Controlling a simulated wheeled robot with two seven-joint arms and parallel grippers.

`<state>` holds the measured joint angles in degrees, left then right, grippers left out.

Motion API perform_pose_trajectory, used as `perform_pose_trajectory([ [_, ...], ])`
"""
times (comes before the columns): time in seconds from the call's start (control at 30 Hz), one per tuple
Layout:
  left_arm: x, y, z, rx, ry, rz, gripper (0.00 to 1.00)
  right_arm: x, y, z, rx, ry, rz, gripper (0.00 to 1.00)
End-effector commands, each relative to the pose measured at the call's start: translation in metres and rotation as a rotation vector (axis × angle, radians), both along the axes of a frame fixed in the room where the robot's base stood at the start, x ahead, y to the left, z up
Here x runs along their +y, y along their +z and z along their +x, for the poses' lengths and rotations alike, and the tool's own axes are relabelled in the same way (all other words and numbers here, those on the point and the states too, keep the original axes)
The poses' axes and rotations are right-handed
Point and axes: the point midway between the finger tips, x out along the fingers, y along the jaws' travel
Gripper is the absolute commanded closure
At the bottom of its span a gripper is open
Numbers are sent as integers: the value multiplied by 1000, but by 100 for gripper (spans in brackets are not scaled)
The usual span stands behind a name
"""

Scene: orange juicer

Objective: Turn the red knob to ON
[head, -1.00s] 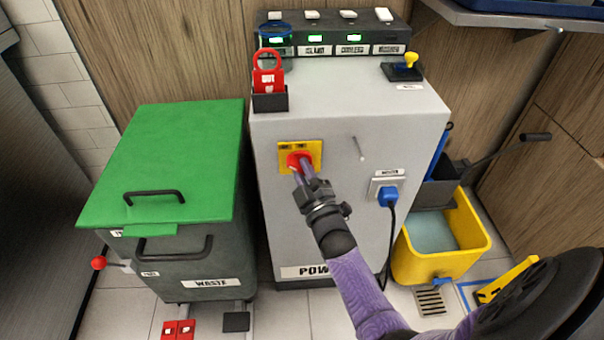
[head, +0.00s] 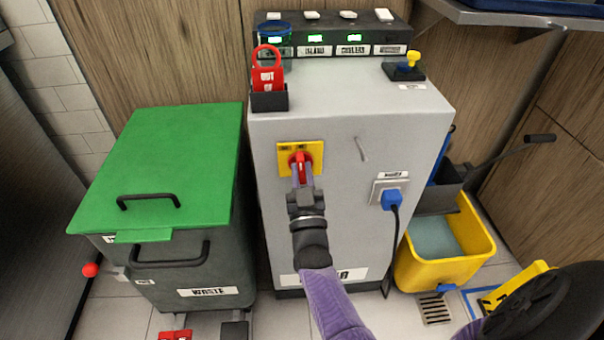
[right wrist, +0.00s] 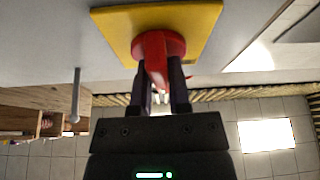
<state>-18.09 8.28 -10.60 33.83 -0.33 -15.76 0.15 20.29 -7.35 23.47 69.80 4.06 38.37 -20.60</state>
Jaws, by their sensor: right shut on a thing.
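The red knob (head: 299,160) sits on a yellow plate (head: 315,150) on the front of the grey power cabinet (head: 350,215). Its handle stands upright in the head view. My right gripper (head: 302,180) is shut on the knob's handle, with a finger on each side. In the right wrist view the knob (right wrist: 155,50) shows between the fingers (right wrist: 161,88), below the yellow plate (right wrist: 205,20). The small labels on the plate are too small to read. My left gripper is not in view.
A blue plug (head: 392,198) with a black cable and a thin peg (head: 361,148) are right of the knob. A green-lidded waste bin (head: 165,165) stands left. A yellow mop bucket (head: 460,255) stands right. A red padlock (head: 267,75) is on top.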

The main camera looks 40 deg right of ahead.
Motion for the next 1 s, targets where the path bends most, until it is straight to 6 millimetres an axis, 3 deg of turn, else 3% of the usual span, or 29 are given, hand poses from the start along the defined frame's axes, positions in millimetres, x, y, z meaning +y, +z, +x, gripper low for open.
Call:
perform_pose_trajectory([
  [0.27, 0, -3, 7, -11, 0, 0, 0, 1, -1, 0, -40, 1, 73, 100],
  [0.8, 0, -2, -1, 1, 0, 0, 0, 1, -1, 0, -50, 1, 90, 100],
  [0.83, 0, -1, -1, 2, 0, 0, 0, 1, -1, 0, -50, 1, 90, 72],
  [0.97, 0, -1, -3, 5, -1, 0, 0, 1, -1, 0, -51, 1, 89, 44],
  [1.0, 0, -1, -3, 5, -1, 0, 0, 1, -1, 0, -51, 1, 88, 43],
])
